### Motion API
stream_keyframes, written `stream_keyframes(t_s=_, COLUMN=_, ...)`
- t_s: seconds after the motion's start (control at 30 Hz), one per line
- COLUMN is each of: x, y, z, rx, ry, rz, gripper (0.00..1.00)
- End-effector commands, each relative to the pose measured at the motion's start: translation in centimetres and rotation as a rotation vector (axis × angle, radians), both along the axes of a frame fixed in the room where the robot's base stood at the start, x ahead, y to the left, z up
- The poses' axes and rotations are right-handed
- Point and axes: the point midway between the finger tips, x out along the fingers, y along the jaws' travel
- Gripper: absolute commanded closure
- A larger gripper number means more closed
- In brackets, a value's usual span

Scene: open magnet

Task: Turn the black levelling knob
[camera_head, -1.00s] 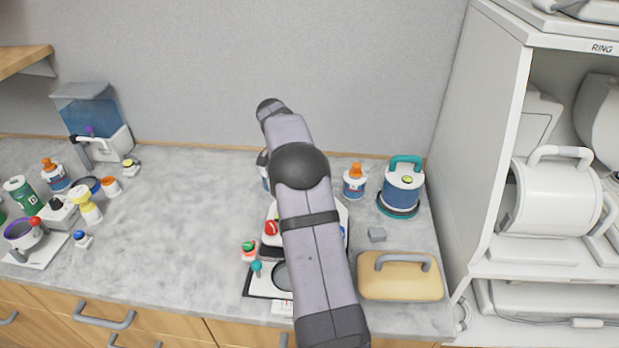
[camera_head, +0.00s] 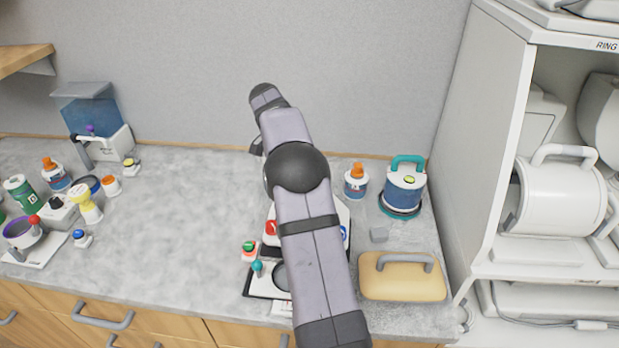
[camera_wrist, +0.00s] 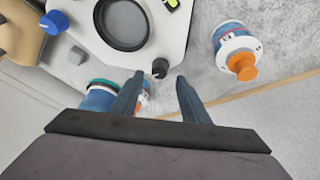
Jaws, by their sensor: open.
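The black levelling knob (camera_wrist: 160,68) shows in the wrist view at the edge of a white instrument plate (camera_wrist: 170,30). My gripper (camera_wrist: 159,77) is open, with one dark finger on each side of the knob in the picture. The fingertips end close to it; I cannot tell whether they touch it or how far above it they are. Nothing is between the jaws except the view of the knob. In the head view my arm hides the gripper, the knob and much of the instrument (camera_head: 341,216).
In the wrist view an orange-capped bottle (camera_wrist: 232,42) stands to the right, and a blue teal-rimmed canister (camera_wrist: 98,98) lies partly behind the left finger. A blue knob (camera_wrist: 54,22) and grey block (camera_wrist: 76,55) are at left. The counter's middle (camera_head: 175,220) is clear.

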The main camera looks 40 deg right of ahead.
Motion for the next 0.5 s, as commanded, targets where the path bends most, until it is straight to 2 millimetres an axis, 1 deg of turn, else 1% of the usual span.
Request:
stream_keyframes(t_s=0.1, x=0.2, y=0.6, z=1.5, rx=-0.001, ry=-0.004, rz=0.002, gripper=0.58)
stream_keyframes(t_s=0.2, x=0.2, y=1.0, z=2.4, rx=0.0, ry=-0.002, rz=0.002, gripper=0.58)
stream_keyframes(t_s=0.33, x=0.2, y=1.3, z=3.0, rx=0.0, ry=-0.001, rz=0.002, gripper=0.58)
stream_keyframes(t_s=0.5, x=0.2, y=1.4, z=3.2, rx=0.0, ry=-0.001, rz=0.001, gripper=0.58)
